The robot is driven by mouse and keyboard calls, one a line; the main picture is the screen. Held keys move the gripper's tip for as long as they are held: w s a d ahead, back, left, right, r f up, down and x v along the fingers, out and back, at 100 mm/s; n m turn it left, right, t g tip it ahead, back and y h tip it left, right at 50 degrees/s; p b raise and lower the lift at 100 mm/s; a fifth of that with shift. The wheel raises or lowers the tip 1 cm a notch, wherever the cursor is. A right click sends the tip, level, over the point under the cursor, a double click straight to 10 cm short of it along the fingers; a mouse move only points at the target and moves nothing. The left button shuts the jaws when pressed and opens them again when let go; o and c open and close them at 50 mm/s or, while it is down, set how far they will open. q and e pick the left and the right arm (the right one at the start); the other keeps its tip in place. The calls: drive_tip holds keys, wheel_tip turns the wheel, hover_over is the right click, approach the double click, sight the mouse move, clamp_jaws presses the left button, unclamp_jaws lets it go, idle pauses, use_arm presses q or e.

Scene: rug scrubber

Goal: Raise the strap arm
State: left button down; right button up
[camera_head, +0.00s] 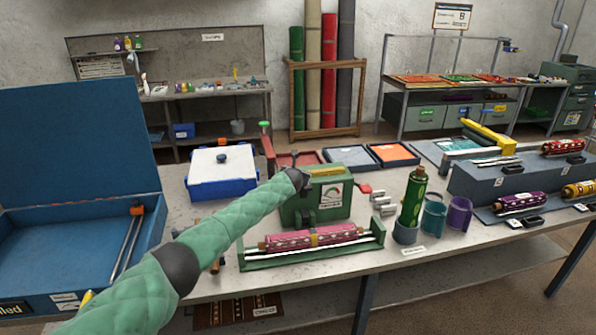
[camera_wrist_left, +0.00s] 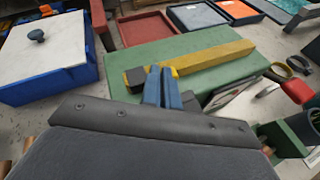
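A green box-shaped machine (camera_head: 330,198) with a gauge on its front stands mid-table. A yellow bar (camera_head: 326,171) lies flat along its top and appears to be the strap arm. In the left wrist view the yellow bar (camera_wrist_left: 210,60) has a black end block (camera_wrist_left: 137,79). My left gripper (camera_head: 298,170) is at the machine's upper left edge. In the wrist view its blue fingers (camera_wrist_left: 162,75) are together, overlapping the bar beside the black block. Nothing shows between them, and I cannot tell whether they touch the bar. My right gripper is not in view.
A pink patterned roll (camera_head: 310,239) lies in a green tray in front of the machine. A white-lidded blue box (camera_head: 222,172) and a red post (camera_head: 267,152) stand left. A red knob (camera_head: 364,188), metal cylinders and a green bottle (camera_head: 413,197) stand right. A blue case (camera_head: 75,240) is open far left.

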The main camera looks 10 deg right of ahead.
use_arm(q)
drive_tip(key=shift+w+a+r, duration=0.15)
drive_tip(key=shift+w+r, duration=0.05)
drive_tip(key=shift+r, duration=0.1)
drive_tip(key=shift+s, duration=0.1)
idle(0.3)
